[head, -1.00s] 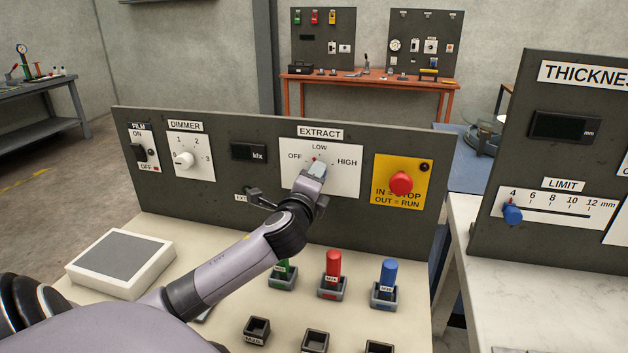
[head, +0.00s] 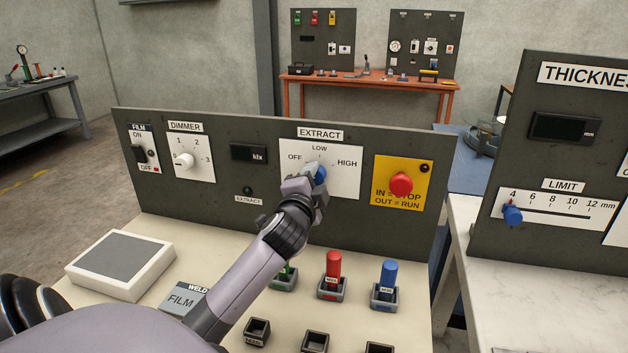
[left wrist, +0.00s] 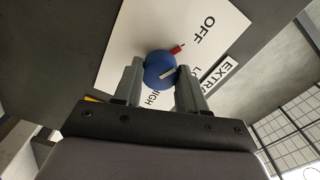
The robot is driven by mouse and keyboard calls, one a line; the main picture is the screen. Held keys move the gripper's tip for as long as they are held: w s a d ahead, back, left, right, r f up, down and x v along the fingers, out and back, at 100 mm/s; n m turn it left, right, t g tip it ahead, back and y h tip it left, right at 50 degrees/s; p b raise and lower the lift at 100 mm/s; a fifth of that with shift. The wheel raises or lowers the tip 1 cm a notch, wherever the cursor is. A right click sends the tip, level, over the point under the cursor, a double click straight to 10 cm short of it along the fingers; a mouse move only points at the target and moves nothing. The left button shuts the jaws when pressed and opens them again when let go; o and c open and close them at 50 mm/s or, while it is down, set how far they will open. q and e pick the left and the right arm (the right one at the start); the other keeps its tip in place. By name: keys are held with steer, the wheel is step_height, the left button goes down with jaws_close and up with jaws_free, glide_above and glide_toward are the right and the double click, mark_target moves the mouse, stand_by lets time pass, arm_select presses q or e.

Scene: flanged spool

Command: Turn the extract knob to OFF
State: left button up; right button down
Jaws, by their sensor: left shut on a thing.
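The extract knob (head: 320,173) is round and blue, on a white plate (head: 347,181) marked OFF, LOW and HIGH. In the head view the gripper hides the knob's lower left part. My right gripper is not in view.
A red stop button (head: 401,183) on a yellow plate is right of the knob. A white dimmer knob (head: 185,160) is to the left. Red (head: 333,268) and blue (head: 388,275) upright handles stand in holders below. A grey-topped pad (head: 121,262) lies at the left.

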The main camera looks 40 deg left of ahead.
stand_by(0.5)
arm_select(q)
steer(key=o, duration=1.1)
steer(key=shift+c, duration=0.2)
steer(key=shift+s, duration=0.1)
steer(key=v, duration=0.7)
steer(key=shift+b, duration=0.35)
steer(key=shift+d, duration=0.1)
